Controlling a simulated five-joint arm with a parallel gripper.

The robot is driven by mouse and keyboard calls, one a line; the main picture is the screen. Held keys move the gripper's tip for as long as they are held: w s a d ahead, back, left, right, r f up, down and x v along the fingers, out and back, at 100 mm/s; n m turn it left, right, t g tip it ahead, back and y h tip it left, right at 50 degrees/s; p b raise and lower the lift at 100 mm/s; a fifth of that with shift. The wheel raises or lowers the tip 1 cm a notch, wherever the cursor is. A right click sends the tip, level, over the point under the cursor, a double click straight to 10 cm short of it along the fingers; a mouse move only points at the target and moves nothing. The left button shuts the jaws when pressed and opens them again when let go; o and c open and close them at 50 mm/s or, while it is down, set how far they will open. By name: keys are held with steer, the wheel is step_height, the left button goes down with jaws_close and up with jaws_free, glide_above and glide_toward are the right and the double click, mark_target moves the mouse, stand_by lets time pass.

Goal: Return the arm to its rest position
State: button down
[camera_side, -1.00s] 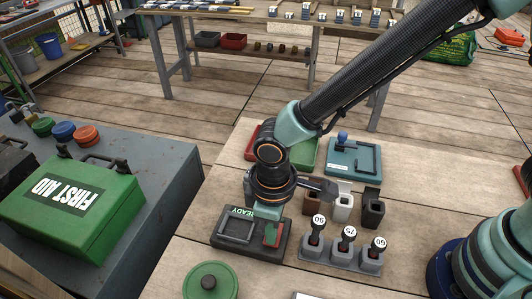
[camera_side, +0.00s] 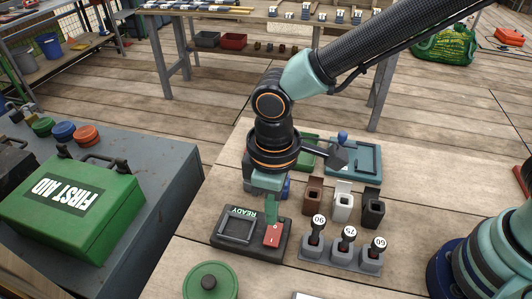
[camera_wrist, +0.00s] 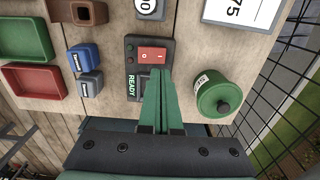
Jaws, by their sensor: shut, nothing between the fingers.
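My gripper (camera_side: 271,209) is shut and empty, with its green fingers pointing down above the dark READY unit (camera_side: 250,238). The fingertips hang just behind the red rocker switch (camera_side: 272,234) on that unit. In the wrist view the closed fingers (camera_wrist: 160,75) lie over part of the READY unit, and the red switch (camera_wrist: 152,54) shows just beyond their tips. I cannot tell from these views whether the tips touch the unit.
A green lidded pot (camera_side: 211,281) stands in front of the unit. A numbered stamp rack (camera_side: 342,254) and several small bins (camera_side: 343,207) stand to the right. A teal tray (camera_side: 354,160) lies behind. A green first-aid box (camera_side: 75,205) sits on the left cabinet.

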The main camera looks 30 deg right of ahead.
steer(key=shift+r, duration=0.15)
steer(key=d+r+m+t, duration=0.2)
steer(key=d+r+m, duration=0.2)
steer(key=d, duration=1)
steer(key=w+d+r+m+t, duration=0.1)
steer(key=d+r+m+t, duration=0.2)
steer(key=d+r, duration=0.6)
steer(key=d+m, duration=0.2)
steer(key=d, duration=0.3)
steer(key=shift+w+d+r+t, duration=0.15)
steer(key=shift+d+r+t, duration=0.05)
steer(key=shift+r+t, duration=0.1)
